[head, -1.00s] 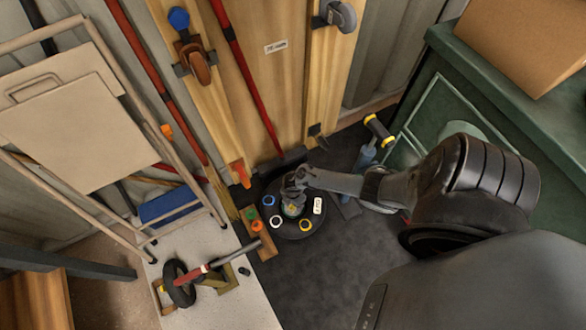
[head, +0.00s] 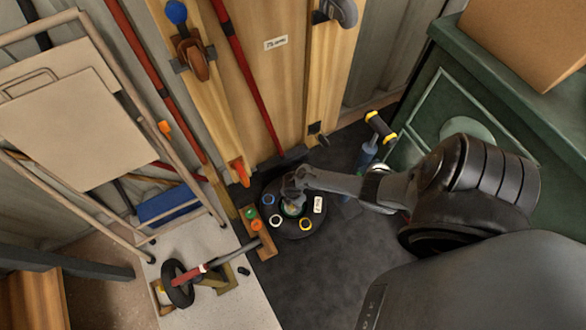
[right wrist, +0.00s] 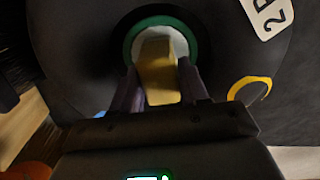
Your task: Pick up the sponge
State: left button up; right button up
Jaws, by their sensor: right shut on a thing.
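A yellow block, which looks like the sponge (right wrist: 158,72), sits between the fingers of my right gripper (right wrist: 155,90) in the right wrist view. The gripper is shut on it. The sponge is inside or just above a green-rimmed round opening (right wrist: 192,40) on a black disc. In the head view my right gripper (head: 291,203) is over the middle of the black disc (head: 312,231) on the floor, and the sponge is mostly hidden there. I cannot tell whether the sponge is clear of the opening. My left gripper is not in view.
A yellow ring (head: 305,224), a white ring (head: 277,222), a blue ring (head: 268,200) and a white label (head: 318,204) surround the middle of the disc. A wooden board (head: 266,250) lies left. A blue-and-yellow-handled tool (head: 378,127) stands right. Dark floor in front is clear.

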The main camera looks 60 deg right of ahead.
notch_tip(320, 180, up, 10)
jog(key=p, duration=0.8)
